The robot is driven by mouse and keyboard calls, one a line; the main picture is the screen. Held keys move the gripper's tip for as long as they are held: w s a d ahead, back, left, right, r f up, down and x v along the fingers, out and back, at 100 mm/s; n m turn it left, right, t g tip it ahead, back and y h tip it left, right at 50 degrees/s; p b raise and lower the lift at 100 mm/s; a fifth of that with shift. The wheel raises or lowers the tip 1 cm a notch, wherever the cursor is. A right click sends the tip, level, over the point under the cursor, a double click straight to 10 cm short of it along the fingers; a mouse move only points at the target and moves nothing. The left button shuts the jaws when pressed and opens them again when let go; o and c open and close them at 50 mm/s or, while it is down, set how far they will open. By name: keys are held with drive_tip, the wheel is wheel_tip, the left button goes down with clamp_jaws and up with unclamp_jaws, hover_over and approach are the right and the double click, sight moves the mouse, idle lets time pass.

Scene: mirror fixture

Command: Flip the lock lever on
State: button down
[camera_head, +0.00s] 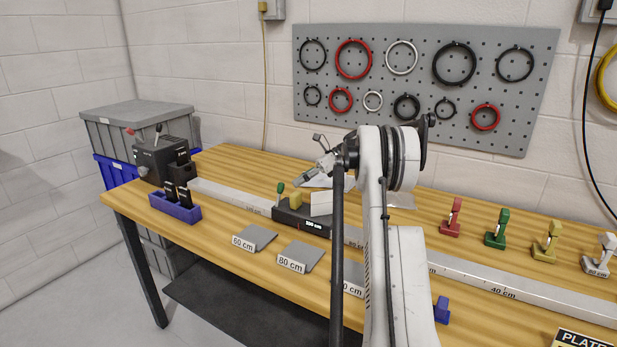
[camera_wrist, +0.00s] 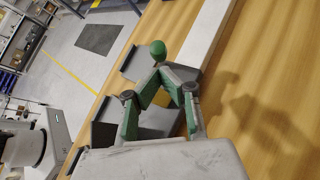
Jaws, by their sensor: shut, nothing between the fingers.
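The lock lever is a small lever with a green knob (camera_head: 281,187), standing up at the left end of the black carriage (camera_head: 318,229) on the rail. In the wrist view the green knob (camera_wrist: 157,50) shows just beyond my fingertips. My gripper (camera_head: 303,180) is above the carriage, slightly right of and near the knob. In the wrist view my gripper (camera_wrist: 160,78) has its fingertips together and is empty. I cannot tell whether the tips touch the lever. A white plate and my arm hide part of the carriage.
The pale rail (camera_head: 235,194) runs along the wooden bench (camera_head: 225,163). Labelled grey plates, such as the 60 cm one (camera_head: 255,238), lie in front of it. Coloured clamps, including a red one (camera_head: 452,218), stand at the right. A black device (camera_head: 160,155) and blue holder (camera_head: 177,208) stand at left.

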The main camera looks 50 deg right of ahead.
sight(279, 194)
drive_tip(key=shift+x, duration=1.35)
drive_tip(key=shift+a+r, duration=0.1)
